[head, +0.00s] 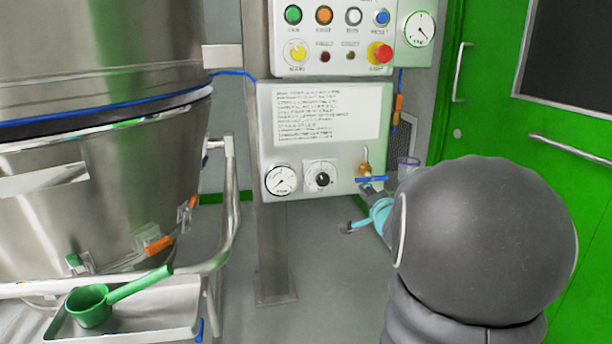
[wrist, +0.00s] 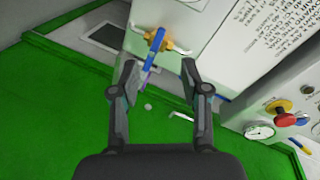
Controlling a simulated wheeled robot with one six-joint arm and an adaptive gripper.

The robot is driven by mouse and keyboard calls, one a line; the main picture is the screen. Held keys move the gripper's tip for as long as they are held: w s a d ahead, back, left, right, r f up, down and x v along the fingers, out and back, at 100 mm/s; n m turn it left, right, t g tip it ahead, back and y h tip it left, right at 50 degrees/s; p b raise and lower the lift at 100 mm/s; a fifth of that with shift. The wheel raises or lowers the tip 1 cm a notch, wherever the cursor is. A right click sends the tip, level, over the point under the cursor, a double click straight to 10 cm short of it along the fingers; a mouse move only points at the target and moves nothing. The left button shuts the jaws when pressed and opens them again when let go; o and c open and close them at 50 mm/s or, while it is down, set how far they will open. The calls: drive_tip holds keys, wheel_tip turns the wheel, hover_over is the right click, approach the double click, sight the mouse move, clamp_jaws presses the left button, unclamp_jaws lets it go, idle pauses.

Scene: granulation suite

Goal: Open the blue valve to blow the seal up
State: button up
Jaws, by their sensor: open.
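The blue valve (head: 371,180) is a small blue lever on a brass body at the lower right of the grey panel. In the wrist view the blue lever (wrist: 154,48) stands ahead of my gripper, near the line between the fingers. My gripper (wrist: 158,68) is open, with its two fingers apart and nothing between them that I can tell is held. The lever appears just beyond the fingertips; whether they touch it cannot be told. In the head view my arm's grey joint hides most of my gripper.
The control box (head: 333,38) with coloured buttons and a red stop knob (head: 380,53) is above the panel. A pressure gauge (head: 280,180) and a black dial (head: 322,177) sit left of the valve. A steel vessel (head: 100,150) and a tray with a green scoop (head: 92,306) stand left. A green door (head: 560,130) is right.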

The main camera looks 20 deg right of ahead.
sight(373, 180)
drive_tip(key=d+f+m+t+y, duration=0.1)
drive_tip(key=d+f+m+t, duration=0.15)
drive_tip(key=d, duration=0.55)
drive_tip(key=shift+m+y, duration=0.3)
drive_tip(key=shift+m, duration=0.15)
drive_tip(key=p+x, duration=0.1)
drive_tip(key=x, duration=1.2)
drive_tip(key=shift+w+a+r, duration=0.1)
drive_tip(key=shift+w+r, duration=0.1)
drive_tip(key=shift+w, duration=0.05)
clamp_jaws()
